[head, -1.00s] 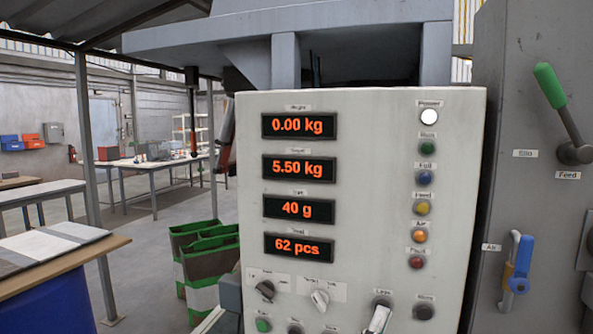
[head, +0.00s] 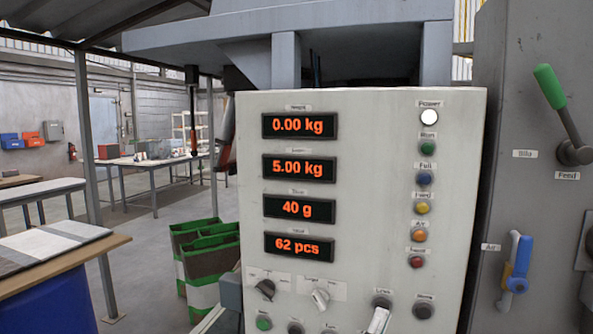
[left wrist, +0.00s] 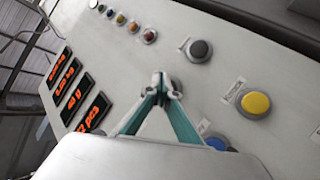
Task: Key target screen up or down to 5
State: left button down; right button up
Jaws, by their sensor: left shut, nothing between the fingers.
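The target screen (head: 299,168), second from the top on the pale control panel (head: 370,190), reads 5.00 kg in orange. It also shows at a slant in the left wrist view (left wrist: 68,78). My left gripper (head: 379,316) is shut and empty at the panel's lower edge, just below a dark button (head: 381,302) whose label looks like "Less". In the left wrist view the closed fingertips (left wrist: 163,90) overlap that button, so I cannot tell whether they touch it. Another dark button (head: 423,309) sits to its right. My right gripper is not in view.
Other screens read 0.00 kg (head: 299,125), 40 g (head: 300,208) and 62 pcs (head: 298,246). A yellow button (left wrist: 256,103) and a partly hidden blue button (left wrist: 217,142) are near the gripper. A green-handled lever (head: 550,88) stands to the right.

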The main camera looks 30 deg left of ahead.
pick_arm(q)
jog(key=s+d+p, duration=0.1)
jog(key=s, duration=0.4)
jog(key=shift+s+d+p, duration=0.35)
jog(key=shift+s, duration=0.05)
jog(key=shift+f, duration=0.1)
dwell(0.6)
jog(key=s+d+f+m+g+h, duration=0.2)
jog(key=s+f+m+g, duration=0.15)
jog(key=f+m, duration=0.45)
jog(key=s+d+f+m+g+h, duration=0.15)
jog(key=f+m+g, duration=0.35)
jog(key=f, duration=0.5)
jog(key=s+a+f+m+g+y, duration=0.2)
jog(key=s+a+f+m+g, duration=0.1)
jog(key=f, duration=0.7)
jog(key=s+a+f+m+g+y, duration=0.2)
jog(key=s+a+f+m+g, duration=0.1)
jog(key=s+f+m, duration=0.4)
jog(key=s+a+f, duration=0.1)
jog(key=s+f, duration=0.2)
jog(key=shift+s+a+g, duration=0.3)
jog(key=shift+a+g, duration=0.05)
jog(key=shift+a, duration=0.05)
